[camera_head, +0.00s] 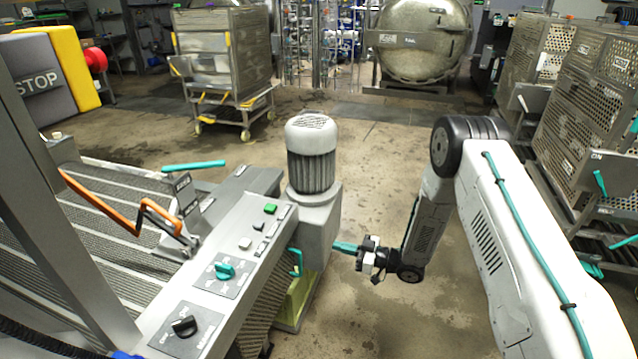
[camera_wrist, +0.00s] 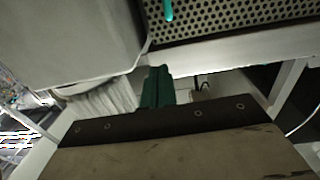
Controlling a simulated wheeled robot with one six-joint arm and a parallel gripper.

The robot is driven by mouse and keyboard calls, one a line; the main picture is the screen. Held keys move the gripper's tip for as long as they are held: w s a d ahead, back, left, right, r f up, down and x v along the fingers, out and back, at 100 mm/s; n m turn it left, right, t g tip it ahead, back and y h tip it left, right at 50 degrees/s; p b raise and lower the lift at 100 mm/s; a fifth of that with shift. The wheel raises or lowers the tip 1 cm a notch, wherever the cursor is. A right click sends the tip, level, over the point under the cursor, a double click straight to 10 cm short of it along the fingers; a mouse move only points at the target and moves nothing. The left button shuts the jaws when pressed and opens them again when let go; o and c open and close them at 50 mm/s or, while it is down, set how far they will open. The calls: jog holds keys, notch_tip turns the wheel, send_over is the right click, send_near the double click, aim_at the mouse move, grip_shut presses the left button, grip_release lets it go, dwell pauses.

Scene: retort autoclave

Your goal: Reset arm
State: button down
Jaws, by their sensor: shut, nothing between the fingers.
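My gripper (camera_head: 345,247) is in the middle of the head view, at the end of my white and grey arm that comes in from the right. Its teal fingers are shut with nothing between them and point left. The fingertips are close to the grey motor housing at the right end of the control panel (camera_head: 228,270); I cannot tell if they touch it. In the wrist view the teal fingers (camera_wrist: 157,88) are together, below a perforated metal panel (camera_wrist: 235,30) and a pale housing (camera_wrist: 70,35).
The motor (camera_head: 311,155) stands beside the panel, which carries a teal knob (camera_head: 225,271), a black knob (camera_head: 184,326) and a green button (camera_head: 270,208). An orange handle (camera_head: 100,203) lies left. Perforated crates (camera_head: 590,120) stand right. A wheeled cart (camera_head: 222,60) stands behind. The middle floor is clear.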

jog(key=d+f+m+h, duration=0.3)
jog(key=d+f+h, duration=0.3)
jog(key=f+h, duration=0.25)
jog(key=s+d+r+m+g+h, duration=0.2)
jog(key=d+r+h, duration=0.2)
jog(key=d+r, duration=0.2)
jog(key=s+d+r+m+g+h, duration=0.2)
jog(key=s+d+r+h, duration=0.15)
jog(key=d+r, duration=0.35)
jog(key=s+d+r+m+g+h, duration=0.2)
jog(key=s+r+m+g+h, duration=0.15)
jog(key=s+r, duration=1.25)
jog(key=s+a+r+m+y, duration=0.1)
jog(key=s+a+r, duration=0.1)
jog(key=s+r, duration=0.6)
jog(key=s+a+r+m+t+y, duration=0.1)
jog(key=s+a+r+y, duration=0.1)
jog(key=s+r, duration=0.7)
jog(key=shift+s+a+m, duration=0.35)
jog(key=shift+s+a, duration=0.45)
jog(key=shift+s, duration=0.35)
jog(key=shift+t, duration=0.25)
